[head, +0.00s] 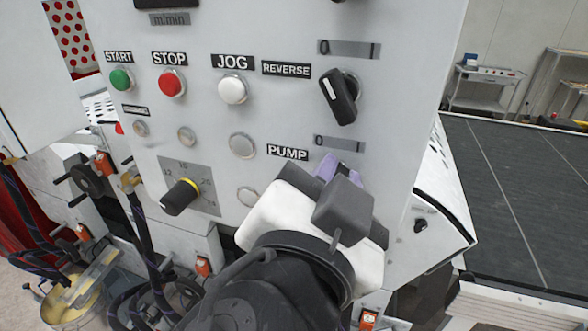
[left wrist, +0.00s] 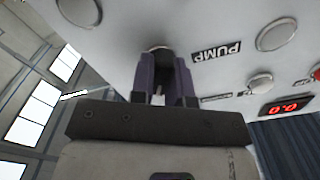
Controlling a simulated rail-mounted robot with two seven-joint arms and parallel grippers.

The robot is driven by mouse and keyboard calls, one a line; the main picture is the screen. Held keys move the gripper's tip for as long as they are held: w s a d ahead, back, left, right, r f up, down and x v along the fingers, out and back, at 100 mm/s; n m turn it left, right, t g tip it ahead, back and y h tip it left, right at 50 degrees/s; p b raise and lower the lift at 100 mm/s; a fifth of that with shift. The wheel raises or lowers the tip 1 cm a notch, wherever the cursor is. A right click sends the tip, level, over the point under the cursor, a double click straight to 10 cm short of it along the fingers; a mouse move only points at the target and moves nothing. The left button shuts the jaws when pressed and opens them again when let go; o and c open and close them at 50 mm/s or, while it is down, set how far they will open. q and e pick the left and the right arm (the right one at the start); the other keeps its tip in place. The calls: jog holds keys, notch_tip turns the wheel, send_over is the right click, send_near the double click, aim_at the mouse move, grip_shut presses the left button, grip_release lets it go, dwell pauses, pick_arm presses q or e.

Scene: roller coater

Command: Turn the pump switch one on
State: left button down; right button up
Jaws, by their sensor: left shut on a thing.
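The PUMP label (head: 287,152) and its 0-to-1 scale plate (head: 340,143) sit low on the white control panel (head: 400,60). My left gripper (head: 338,168) covers the pump switch below that plate in the head view. In the left wrist view, the purple fingers of my left gripper (left wrist: 162,78) are closed around the pump switch (left wrist: 158,49), whose round base shows between them. Most of its knob is hidden, so its turn position cannot be told. My right gripper is not in view.
Above is a black REVERSE switch (head: 339,97), tilted. To the left are a green START button (head: 122,79), a red STOP button (head: 172,82), a white JOG button (head: 232,89) and a yellow-ringed dial (head: 180,196). A dark flat surface (head: 520,190) lies right of the panel.

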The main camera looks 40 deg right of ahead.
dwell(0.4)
pick_arm(q)
jog(key=c, duration=1.1)
grip_release()
jog(key=b+v, duration=0.1)
jog(key=v, duration=1.2)
jog(key=shift+s+a, duration=0.2)
jog(key=shift+a, duration=0.15)
